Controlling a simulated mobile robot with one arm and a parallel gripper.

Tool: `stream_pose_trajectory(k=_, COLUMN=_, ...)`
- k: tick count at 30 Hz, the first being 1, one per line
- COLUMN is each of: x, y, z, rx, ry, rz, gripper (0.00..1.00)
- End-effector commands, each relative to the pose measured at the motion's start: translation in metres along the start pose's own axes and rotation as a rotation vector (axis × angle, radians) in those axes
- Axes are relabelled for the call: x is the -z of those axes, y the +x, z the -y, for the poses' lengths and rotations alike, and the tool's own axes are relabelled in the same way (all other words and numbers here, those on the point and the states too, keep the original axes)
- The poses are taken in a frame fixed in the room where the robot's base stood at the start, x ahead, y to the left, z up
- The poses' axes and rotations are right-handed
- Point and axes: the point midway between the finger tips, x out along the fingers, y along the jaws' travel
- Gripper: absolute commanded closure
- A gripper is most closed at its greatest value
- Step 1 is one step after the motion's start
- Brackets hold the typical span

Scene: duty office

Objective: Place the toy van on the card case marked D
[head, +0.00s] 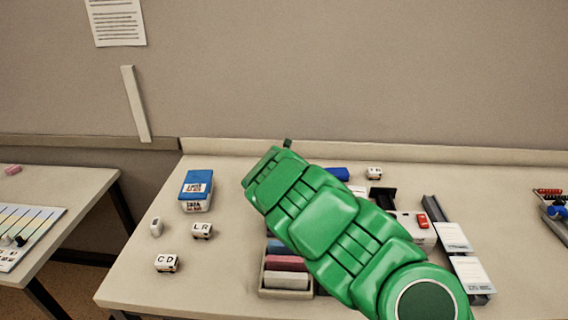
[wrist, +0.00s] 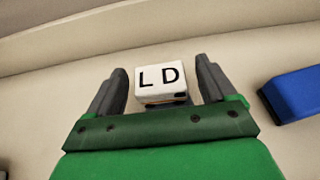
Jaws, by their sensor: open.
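A small white boxy block lettered L D (wrist: 161,84), with dark parts underneath, stands between the fingers of my gripper (wrist: 161,66) in the wrist view. The fingers are open, with a gap on each side of it. It looks like a toy van, but I cannot be sure. In the head view my gripper (head: 287,143) is at the back of the table, and my green hand hides this block. Similar white blocks there are lettered C D (head: 167,263) and L R (head: 202,231). I cannot make out which thing is the card case marked D.
A blue-lidded box (head: 196,190) stands at the table's left. A blue object (head: 337,174) lies right of my gripper, also in the wrist view (wrist: 296,93). Another small white block (head: 374,173) is farther right. A tray (head: 286,293) and a dark rail with white cards (head: 453,237) are nearer.

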Motion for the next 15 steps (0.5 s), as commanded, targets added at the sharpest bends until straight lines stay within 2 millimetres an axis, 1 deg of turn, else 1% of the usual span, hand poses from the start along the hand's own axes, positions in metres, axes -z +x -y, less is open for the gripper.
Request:
stream_pose_trajectory(k=8, x=-0.003, y=-0.002, z=0.0, rx=0.0, ry=0.0, rz=0.0, gripper=0.16)
stream_pose_trajectory(k=15, x=-0.005, y=-0.01, z=-0.003, rx=-0.007, ry=0.0, rz=0.002, gripper=0.16)
